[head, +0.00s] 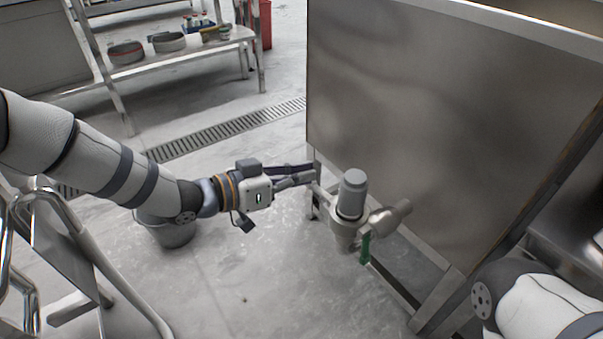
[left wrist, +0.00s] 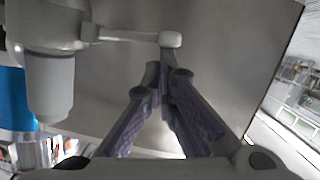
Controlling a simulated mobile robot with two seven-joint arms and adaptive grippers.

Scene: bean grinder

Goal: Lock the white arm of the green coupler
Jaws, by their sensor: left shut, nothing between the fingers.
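The coupler unit (head: 346,222) is a grey and off-white fitting at the lower front of the big metal tank. A green part (head: 366,248) shows low on its right side. In the left wrist view, its white arm (left wrist: 140,37) sticks out to the right from the body (left wrist: 48,80) and ends in a rounded knob. In the head view the arm is small beside my fingers. My left gripper (head: 312,174) comes in from the left, shut and empty. In the left wrist view, its fingertips (left wrist: 165,62) are just below the knob; contact cannot be told. My right gripper is out of view.
The large metal tank (head: 440,110) stands close behind the coupler. A bucket (head: 168,233) stands on the floor under my left arm. A metal frame (head: 75,250) is at the lower left. A shelf with pans (head: 170,42) is at the back. Floor left of the coupler is clear.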

